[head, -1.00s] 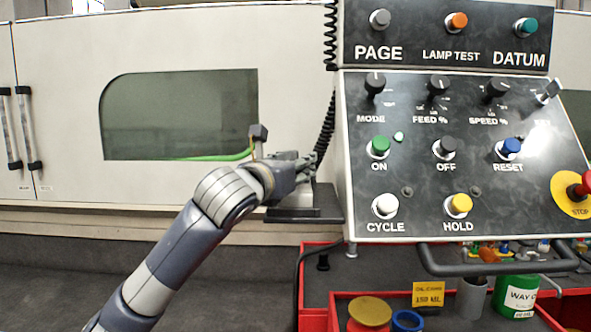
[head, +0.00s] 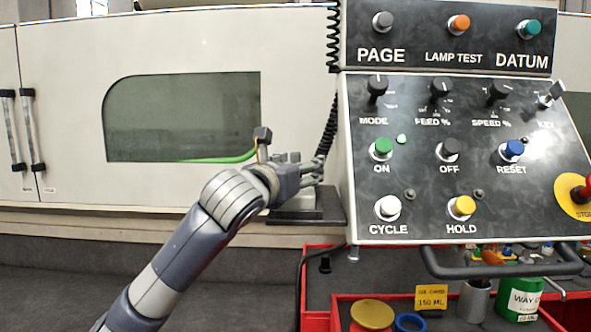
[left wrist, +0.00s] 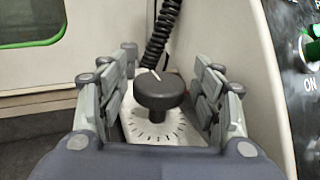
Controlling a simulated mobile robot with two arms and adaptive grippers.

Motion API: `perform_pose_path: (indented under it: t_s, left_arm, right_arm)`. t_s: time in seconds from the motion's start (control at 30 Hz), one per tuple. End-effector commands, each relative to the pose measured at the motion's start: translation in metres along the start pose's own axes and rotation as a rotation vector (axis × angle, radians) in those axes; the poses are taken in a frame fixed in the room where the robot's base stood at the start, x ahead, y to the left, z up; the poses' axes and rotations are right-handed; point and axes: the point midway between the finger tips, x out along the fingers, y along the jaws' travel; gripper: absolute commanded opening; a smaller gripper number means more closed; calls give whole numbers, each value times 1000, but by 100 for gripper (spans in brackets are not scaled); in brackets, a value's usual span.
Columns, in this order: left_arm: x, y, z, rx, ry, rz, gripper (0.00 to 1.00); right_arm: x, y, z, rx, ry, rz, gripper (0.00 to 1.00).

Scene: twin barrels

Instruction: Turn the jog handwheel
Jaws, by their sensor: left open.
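The jog handwheel is a dark round knob (left wrist: 160,92) with a white pointer line, above a pale dial plate (left wrist: 152,130) with tick marks in the left wrist view. My left gripper (left wrist: 165,85) is open, with one finger on each side of the knob and visible gaps to both. In the head view my left gripper (head: 300,170) reaches over the small stand (head: 305,214) left of the control panel and hides the handwheel there. My right gripper is not in view.
The control panel (head: 430,190) with buttons and knobs stands close to the right of my left gripper. A black coiled cable (head: 327,125) hangs just behind it; it also shows in the left wrist view (left wrist: 162,35). A machine door with a window (head: 185,120) is behind. Red trays (head: 316,290) lie below.

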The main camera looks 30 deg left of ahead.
Motion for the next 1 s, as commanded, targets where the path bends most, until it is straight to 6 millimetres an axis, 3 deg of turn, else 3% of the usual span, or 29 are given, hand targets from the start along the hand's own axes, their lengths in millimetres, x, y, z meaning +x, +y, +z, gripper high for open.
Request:
perform_pose_path:
  t_s: [0.17, 0.63, 0.8, 1.0]
  left_arm:
    - [-16, 0, 0, 1, -2, -1, 60]
    - [-103, 0, 0, 2, -1, -1, 60]
    - [-117, 0, -1, 1, 2, 0, 60]
    - [-119, 0, -1, 0, 2, -1, 60]
  right_arm:
    - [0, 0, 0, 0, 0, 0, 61]
    - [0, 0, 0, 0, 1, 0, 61]
    - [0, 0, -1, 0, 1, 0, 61]
    - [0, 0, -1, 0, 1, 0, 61]
